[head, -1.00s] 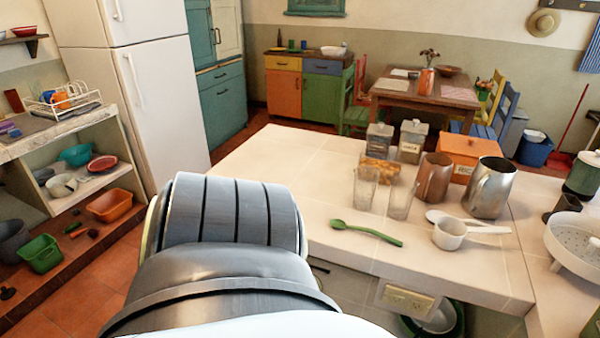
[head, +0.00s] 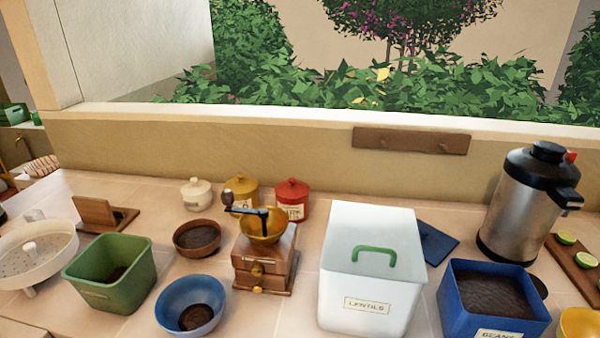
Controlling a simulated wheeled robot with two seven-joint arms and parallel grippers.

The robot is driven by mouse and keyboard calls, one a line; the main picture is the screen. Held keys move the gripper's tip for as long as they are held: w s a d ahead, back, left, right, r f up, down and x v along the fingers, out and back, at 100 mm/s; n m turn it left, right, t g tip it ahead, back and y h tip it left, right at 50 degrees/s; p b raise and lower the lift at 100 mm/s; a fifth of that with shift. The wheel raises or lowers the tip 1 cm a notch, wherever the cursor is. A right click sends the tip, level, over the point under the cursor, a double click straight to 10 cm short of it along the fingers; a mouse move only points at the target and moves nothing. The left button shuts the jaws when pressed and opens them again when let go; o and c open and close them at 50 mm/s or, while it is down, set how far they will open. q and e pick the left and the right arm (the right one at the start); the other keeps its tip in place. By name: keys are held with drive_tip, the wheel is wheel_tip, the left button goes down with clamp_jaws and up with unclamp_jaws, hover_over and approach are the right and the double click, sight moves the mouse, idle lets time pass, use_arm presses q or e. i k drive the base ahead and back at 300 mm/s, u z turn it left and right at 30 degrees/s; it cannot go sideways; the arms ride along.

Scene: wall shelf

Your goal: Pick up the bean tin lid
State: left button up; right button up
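The bean tin (head: 490,303) is a blue square tin at the lower right, open at the top, with a dark fill and a label that seems to read BEANS. A flat dark blue piece (head: 437,243), which looks like its lid, lies on the counter behind it, between the white lentils tin and the steel urn. The white tin hides its left part. I cannot see a handle on it. Neither of my grippers is in view.
The white lentils tin (head: 368,285) with a green handle stands left of the blue piece. The steel urn (head: 525,205) stands to its right. A coffee grinder (head: 265,262), blue bowl (head: 190,303) and green tub (head: 112,275) are further left. A wall (head: 250,150) runs behind.

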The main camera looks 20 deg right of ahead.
sight(437, 245)
drive_tip(key=z, duration=2.15)
